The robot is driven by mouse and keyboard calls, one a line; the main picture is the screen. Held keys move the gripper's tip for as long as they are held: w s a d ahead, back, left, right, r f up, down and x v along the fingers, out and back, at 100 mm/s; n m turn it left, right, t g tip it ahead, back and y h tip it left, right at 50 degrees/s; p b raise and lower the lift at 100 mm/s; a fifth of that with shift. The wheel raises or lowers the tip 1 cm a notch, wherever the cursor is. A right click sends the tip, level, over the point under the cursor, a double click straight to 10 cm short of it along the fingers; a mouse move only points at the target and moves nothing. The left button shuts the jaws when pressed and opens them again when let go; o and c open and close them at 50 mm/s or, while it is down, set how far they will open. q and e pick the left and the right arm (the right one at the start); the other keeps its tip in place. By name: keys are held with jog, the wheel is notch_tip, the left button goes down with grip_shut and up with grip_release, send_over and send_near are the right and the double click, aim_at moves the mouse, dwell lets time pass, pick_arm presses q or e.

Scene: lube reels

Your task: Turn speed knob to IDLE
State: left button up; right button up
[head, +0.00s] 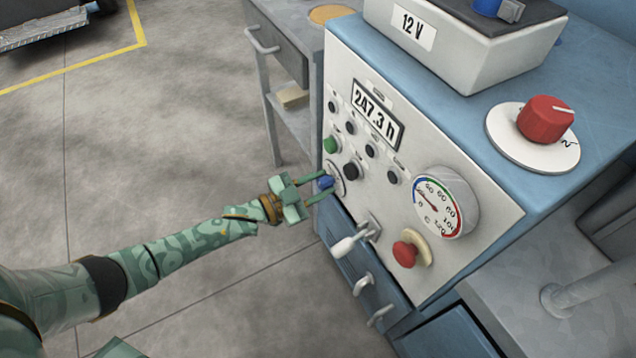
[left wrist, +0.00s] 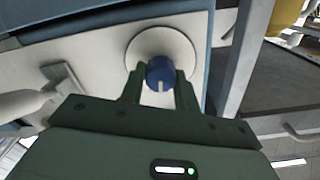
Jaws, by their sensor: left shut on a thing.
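A small blue knob (head: 326,182) sits on a round pale dial plate (head: 338,179) at the lower left of the control panel. My left gripper (head: 322,188) reaches the panel from the left, with its fingers on either side of the blue knob. In the left wrist view, the blue knob (left wrist: 160,72) shows a white pointer line and sits between the two dark green fingers of my left gripper (left wrist: 160,90), which is shut on it. The round plate (left wrist: 160,40) shows behind it; I cannot read marks on it. My right gripper is not in view.
The panel (head: 450,163) also has a gauge (head: 438,201), a display (head: 376,114), a lever (head: 352,242) and a red button (head: 405,253). A larger red knob (head: 545,119) stands on top.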

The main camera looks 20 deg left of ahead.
pick_arm(q)
jog(key=n+p, duration=0.1)
jog(key=n, duration=0.2)
jog(key=shift+n, duration=0.3)
jog(key=shift+a+n, duration=0.1)
jog(key=shift+n, duration=1.7)
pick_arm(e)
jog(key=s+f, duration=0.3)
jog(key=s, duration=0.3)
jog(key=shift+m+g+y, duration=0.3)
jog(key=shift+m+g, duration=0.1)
pick_arm(q)
jog(key=shift+f, duration=0.1)
jog(key=o, duration=1)
jog(key=shift+c, duration=0.2)
jog(key=shift+s+a+p, duration=0.25)
jog(key=shift+p, duration=0.15)
jog(key=p+v, duration=0.3)
jog(key=v, duration=1.2)
jog(key=shift+s+a+p, duration=0.2)
jog(key=shift+s+p, duration=0.05)
jog(key=shift+p, duration=0.1)
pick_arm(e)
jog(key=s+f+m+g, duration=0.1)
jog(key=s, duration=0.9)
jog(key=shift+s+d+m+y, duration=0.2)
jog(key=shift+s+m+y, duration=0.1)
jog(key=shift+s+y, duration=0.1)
